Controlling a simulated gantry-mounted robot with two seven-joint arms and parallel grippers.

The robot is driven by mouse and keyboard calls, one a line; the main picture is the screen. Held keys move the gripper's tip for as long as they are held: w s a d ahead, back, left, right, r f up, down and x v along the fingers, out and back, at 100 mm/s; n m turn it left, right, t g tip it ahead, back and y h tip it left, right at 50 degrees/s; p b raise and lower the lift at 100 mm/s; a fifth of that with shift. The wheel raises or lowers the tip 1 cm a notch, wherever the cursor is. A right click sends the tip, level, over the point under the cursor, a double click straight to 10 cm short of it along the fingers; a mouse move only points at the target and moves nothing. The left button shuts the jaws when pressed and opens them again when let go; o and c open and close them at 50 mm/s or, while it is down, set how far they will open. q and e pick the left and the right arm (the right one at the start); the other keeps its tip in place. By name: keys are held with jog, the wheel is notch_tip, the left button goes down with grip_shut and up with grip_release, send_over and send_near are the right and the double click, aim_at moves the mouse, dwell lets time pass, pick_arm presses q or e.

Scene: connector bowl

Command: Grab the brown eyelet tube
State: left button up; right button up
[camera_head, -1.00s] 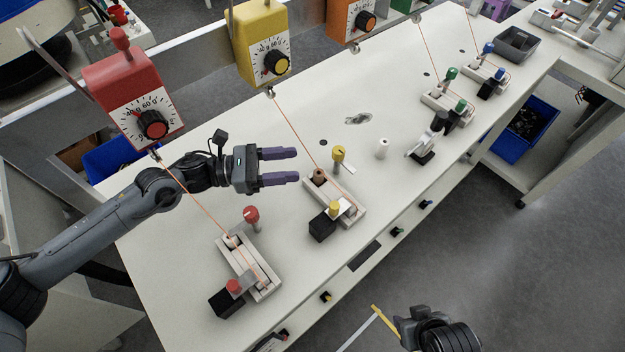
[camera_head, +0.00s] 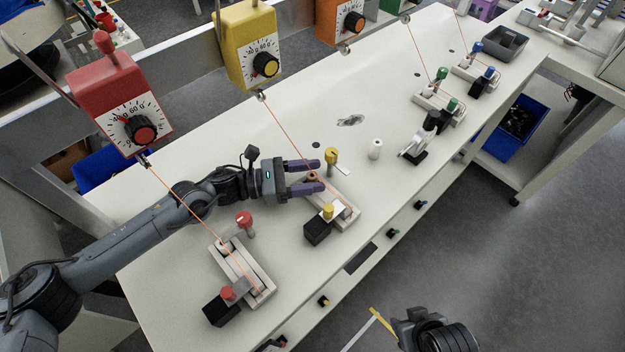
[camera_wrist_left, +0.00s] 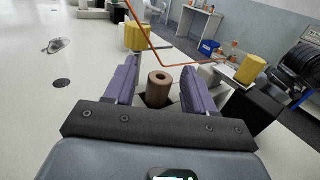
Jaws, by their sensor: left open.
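In the left wrist view the tube sits between the fingers (camera_wrist_left: 159,84), with a gap visible on both sides. The lower part of the tube is partly hidden by the gripper. My right arm's end (camera_head: 432,328) is at the bottom edge, over the floor, and its fingers are not clearly visible.
A yellow-topped post (camera_head: 331,157) stands just beyond the fingers. A yellow knob (camera_head: 328,211) and black block (camera_head: 317,232) sit at the fixture's near end. An orange cord (camera_head: 283,124) runs down to the fixture from the yellow timer (camera_head: 250,45). A white cylinder (camera_head: 375,149) stands to the right.

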pick_arm(q)
jog(key=shift+d, duration=0.35)
